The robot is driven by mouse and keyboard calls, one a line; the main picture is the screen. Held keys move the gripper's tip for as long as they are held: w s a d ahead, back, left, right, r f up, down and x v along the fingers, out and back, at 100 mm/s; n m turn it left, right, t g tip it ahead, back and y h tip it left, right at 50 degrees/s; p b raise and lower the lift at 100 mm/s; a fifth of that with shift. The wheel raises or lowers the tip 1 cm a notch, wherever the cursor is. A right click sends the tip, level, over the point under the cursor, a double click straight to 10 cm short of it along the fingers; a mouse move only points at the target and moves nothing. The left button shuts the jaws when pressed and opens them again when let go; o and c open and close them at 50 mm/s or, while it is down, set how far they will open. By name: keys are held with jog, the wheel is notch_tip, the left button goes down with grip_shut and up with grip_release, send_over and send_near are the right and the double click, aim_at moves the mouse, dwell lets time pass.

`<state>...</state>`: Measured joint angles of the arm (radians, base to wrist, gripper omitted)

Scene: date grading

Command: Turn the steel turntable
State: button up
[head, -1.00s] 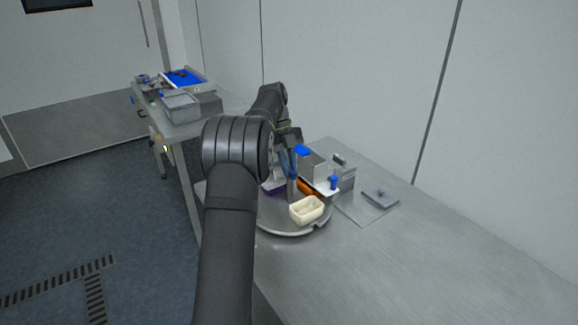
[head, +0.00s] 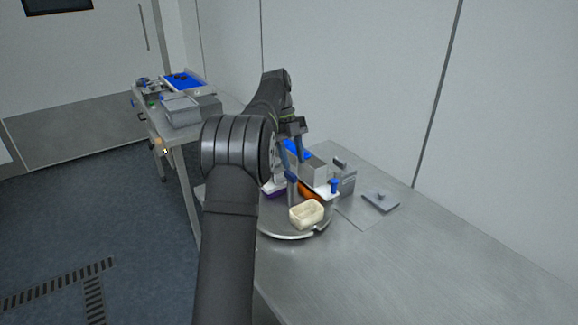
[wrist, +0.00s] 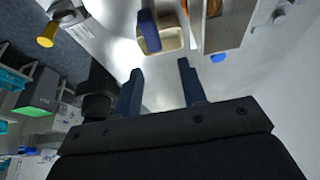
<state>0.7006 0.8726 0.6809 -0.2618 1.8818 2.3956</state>
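The steel turntable (head: 290,236) is a round plate on the steel table, partly hidden behind my arm. An upright post with a blue top (head: 291,178) stands on it, and the blue top also shows in the wrist view (wrist: 149,31). A cream tub (head: 306,214) sits near the turntable's front edge and also shows in the wrist view (wrist: 172,42). My gripper (head: 296,149) is above the post. In the wrist view my gripper (wrist: 160,68) has its two dark blue fingers apart, with nothing between them. The blue top lies beyond the fingertips, apart from them.
A grey box (head: 313,172), an orange item (head: 308,191) and a purple item (head: 274,191) are at the turntable's back. A flat grey plate (head: 381,199) lies to the right. Another table with a blue tray (head: 184,80) is at back left. The table's front right is clear.

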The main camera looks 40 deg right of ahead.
jog(key=s+d+r, duration=0.3)
jog(key=s+r, duration=0.3)
jog(key=s, duration=0.4)
send_over(290, 173)
jog(key=f, duration=0.6)
jog(key=shift+s+d+f, duration=0.1)
jog(key=shift+s+d, duration=0.1)
jog(key=shift+s, duration=0.1)
jog(key=f, duration=0.1)
jog(key=w+f, duration=0.1)
jog(key=f, duration=0.1)
jog(key=shift+w+a+f, duration=0.1)
jog(key=shift+a+f, duration=0.05)
jog(key=shift+a, duration=0.05)
jog(key=shift+f, duration=0.75)
jog(key=shift+r, duration=0.1)
